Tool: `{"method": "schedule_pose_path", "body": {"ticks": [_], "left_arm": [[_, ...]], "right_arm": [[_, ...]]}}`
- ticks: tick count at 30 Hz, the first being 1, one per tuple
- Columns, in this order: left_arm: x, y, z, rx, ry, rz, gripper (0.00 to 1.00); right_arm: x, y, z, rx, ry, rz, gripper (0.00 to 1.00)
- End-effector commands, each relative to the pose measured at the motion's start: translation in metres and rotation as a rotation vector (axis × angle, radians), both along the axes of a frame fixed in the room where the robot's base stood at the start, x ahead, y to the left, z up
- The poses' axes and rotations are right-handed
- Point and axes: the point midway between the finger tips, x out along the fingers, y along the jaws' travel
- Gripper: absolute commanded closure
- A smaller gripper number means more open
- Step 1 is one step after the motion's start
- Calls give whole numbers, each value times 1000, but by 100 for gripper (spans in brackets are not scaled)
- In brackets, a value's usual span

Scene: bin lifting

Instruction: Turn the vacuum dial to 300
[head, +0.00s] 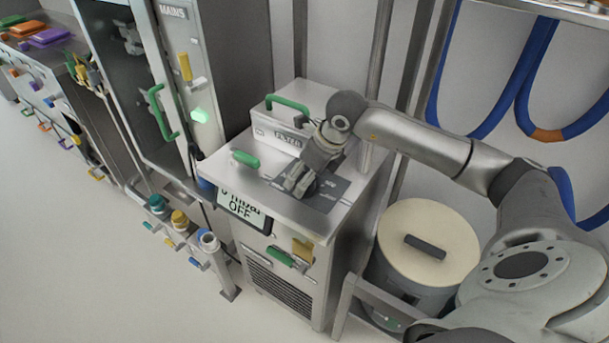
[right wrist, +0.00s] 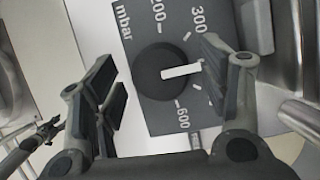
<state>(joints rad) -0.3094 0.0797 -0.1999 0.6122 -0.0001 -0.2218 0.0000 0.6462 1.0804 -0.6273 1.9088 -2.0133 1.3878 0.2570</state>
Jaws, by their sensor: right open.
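The vacuum dial is a black round knob (right wrist: 163,76) with a white pointer bar on a dark grey plate in the right wrist view. The pointer aims right, between the 300 and 600 marks; a finger hides part of the scale there. My right gripper (right wrist: 168,85) is open, its fingers on either side of the knob, with gaps visible. In the head view the right gripper (head: 296,184) is over the dial plate (head: 325,193) and hides the knob. The display (head: 243,211) reads OFF, with mbar above it. A small dark gripper (right wrist: 49,130), apparently my left one, shows in the right wrist view.
The steel cabinet has a green handle (head: 288,103) on its back block and a green grip (head: 245,158) near its front edge. A lidded round bin (head: 428,248) stands to its right. Coloured valves (head: 180,220) stand at its left. Floor is clear at lower left.

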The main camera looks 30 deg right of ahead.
Motion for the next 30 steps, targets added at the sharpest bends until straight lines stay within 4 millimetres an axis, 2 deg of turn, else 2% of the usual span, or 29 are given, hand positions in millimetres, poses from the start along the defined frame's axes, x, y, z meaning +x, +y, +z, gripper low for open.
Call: {"method": "schedule_pose_path", "body": {"ticks": [3,6,13,24,30], "left_arm": [[17,-1,3,-2,-25,0,57],[24,-2,4,-4,-38,0,57],[20,-2,3,-4,-31,0,57],[9,-1,2,-2,-14,0,57],[9,-1,0,-2,-14,0,57]], "right_arm": [[3,1,-8,1,-1,0,32],[4,2,-11,0,-1,1,32],[5,2,-12,0,-1,1,32],[4,2,-11,0,-1,1,77],[5,2,-12,1,-1,17,77]]}}
